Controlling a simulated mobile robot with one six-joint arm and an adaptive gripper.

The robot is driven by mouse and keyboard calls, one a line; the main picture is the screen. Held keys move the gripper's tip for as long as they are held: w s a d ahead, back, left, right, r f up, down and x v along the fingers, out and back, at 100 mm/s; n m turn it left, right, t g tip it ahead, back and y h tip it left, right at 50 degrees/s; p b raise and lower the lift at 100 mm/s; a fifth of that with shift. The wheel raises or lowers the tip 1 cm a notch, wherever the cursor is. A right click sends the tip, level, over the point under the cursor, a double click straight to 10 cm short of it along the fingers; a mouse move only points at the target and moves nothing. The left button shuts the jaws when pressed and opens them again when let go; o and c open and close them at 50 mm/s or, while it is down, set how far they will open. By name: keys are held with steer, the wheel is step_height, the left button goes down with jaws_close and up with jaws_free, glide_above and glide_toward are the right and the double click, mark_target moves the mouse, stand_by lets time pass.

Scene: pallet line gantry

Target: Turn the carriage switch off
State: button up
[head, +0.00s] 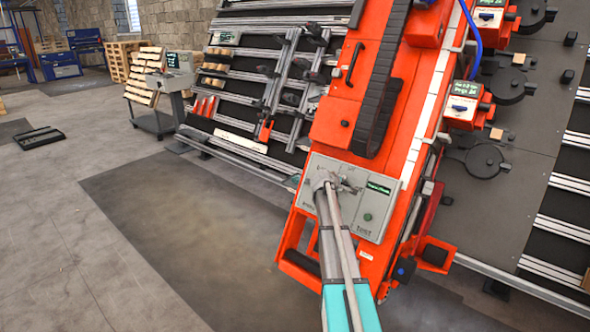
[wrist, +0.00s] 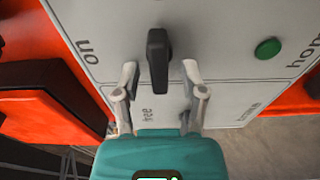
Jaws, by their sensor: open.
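The carriage switch (wrist: 158,60) is a black lever knob on a grey panel (head: 312,215) at the near end of the orange carriage. In the wrist view the knob stands lengthwise between my two fingertips, with a gap on each side. My gripper (wrist: 160,75) is open around the knob's lower part and not closed on it. The panel carries upside-down lettering, including "on" at the left of the wrist view. In the head view my gripper (head: 333,186) is over the panel and hides most of the switch.
A green button (wrist: 268,47) sits right of the switch; it also shows in the head view (head: 367,217). A small dark display (head: 380,188) is above it. Blue-knobbed switch boxes (head: 462,108) line the carriage's right.

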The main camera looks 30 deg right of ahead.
steer(key=shift+a+r, duration=0.25)
steer(key=shift+a, duration=0.3)
steer(key=s+a+r+m+g+y+p, duration=0.1)
steer(key=s+a+r+p, duration=0.4)
steer(key=a, duration=1.1)
steer(key=s+a+r+m+g+y+p, duration=0.2)
steer(key=s+a+r+y+p, duration=0.3)
steer(key=s+a+p, duration=0.7)
steer(key=s+a+r+m+g+y+p, duration=0.2)
steer(key=s+a+r+p, duration=0.4)
steer(key=s+a, duration=0.8)
steer(key=a+g+y+p, duration=0.1)
steer(key=a+y+p, duration=0.1)
steer(key=a, duration=0.6)
steer(key=shift+s+y+p, duration=0.4)
steer(key=shift+p, duration=0.25)
